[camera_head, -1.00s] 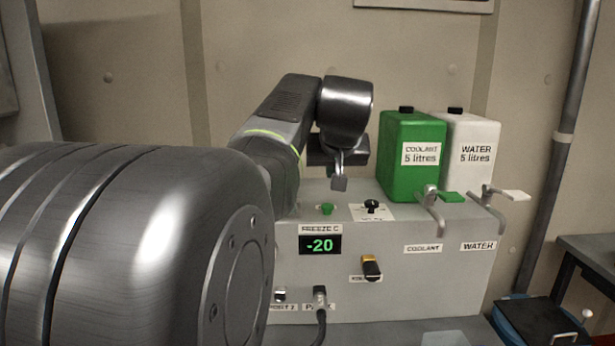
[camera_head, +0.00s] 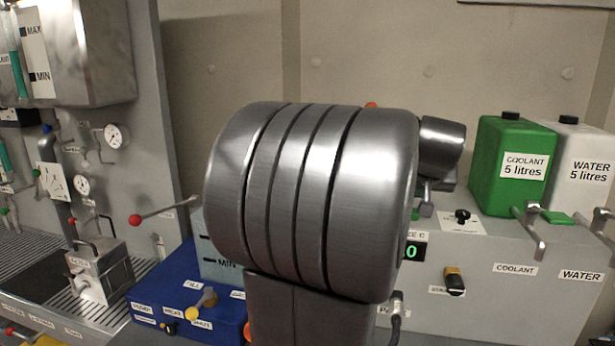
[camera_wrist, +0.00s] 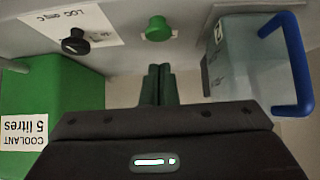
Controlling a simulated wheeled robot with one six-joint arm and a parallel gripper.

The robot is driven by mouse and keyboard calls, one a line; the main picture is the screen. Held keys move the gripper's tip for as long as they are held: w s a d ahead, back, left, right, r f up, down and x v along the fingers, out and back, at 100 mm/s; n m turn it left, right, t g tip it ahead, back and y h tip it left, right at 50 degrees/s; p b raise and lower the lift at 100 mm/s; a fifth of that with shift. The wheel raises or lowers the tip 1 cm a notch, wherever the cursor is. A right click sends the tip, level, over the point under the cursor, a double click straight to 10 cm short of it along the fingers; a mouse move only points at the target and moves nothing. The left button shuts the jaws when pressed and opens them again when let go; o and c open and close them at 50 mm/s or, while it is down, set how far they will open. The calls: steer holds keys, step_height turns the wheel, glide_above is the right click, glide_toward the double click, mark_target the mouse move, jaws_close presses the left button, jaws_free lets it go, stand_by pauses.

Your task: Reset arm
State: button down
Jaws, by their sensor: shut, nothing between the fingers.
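My gripper (camera_wrist: 158,82) is shut and empty in the wrist view, its two dark fingers side by side. In the head view my gripper (camera_head: 425,205) shows only partly, past my large arm link, above the top of the grey machine (camera_head: 525,295). In the wrist view a green knob (camera_wrist: 158,29) and a black knob (camera_wrist: 75,41) on a white label lie beyond the fingertips, apart from them. My arm is folded up in front of the machine and hides the middle of the scene.
A green coolant container (camera_head: 508,185) and a white water container (camera_head: 578,185) stand on the machine, with taps below. A blue box (camera_head: 185,295) with a yellow-ended lever stands left of my arm. A grey panel with gauges (camera_head: 117,137) is further left. A blue handle (camera_wrist: 287,60) shows in the wrist view.

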steer(key=shift+w+d+f+b, duration=0.25)
steer(key=shift+w+f+b, duration=0.1)
steer(key=shift+b, duration=0.4)
steer(key=shift+w+r+b, duration=0.1)
steer(key=shift+r+b, duration=0.2)
steer(key=shift+b, duration=0.1)
steer(key=v, duration=0.7)
steer(key=shift+w+r+b, duration=0.15)
steer(key=shift+r+b, duration=0.05)
steer(key=shift+b, duration=0.1)
steer(key=shift+w+f, duration=0.1)
